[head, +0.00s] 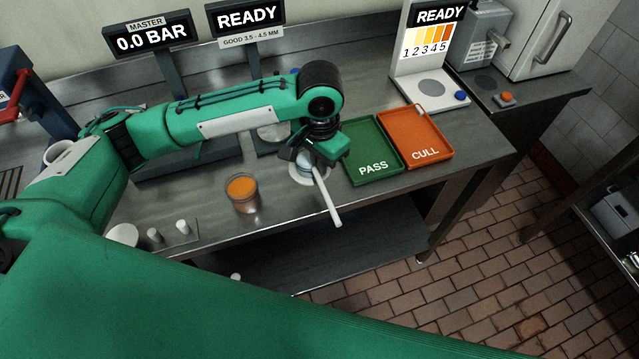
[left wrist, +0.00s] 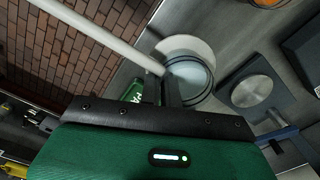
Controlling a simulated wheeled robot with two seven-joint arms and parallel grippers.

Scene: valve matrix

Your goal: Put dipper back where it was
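The dipper shows as a long white handle (head: 328,203), slanting down to the right over the bench's front edge. In the left wrist view the handle (left wrist: 95,32) runs from the upper left to my fingertips. My left gripper (head: 316,160) is above a white round dish (head: 297,172); its fingers (left wrist: 164,88) close around the inner end of the handle. Beyond the fingers is a pale round cup (left wrist: 188,78) over the white dish (left wrist: 190,45). I cannot tell whether this cup is part of the dipper or touches the dish. My right gripper is out of view.
A clear cup of orange contents (head: 242,194) stands left of the gripper. The green PASS tray (head: 371,137) and orange CULL tray (head: 412,125) are close on the right. Small white pieces (head: 182,227) lie near the front edge. A scale (left wrist: 252,90) is beside the dish.

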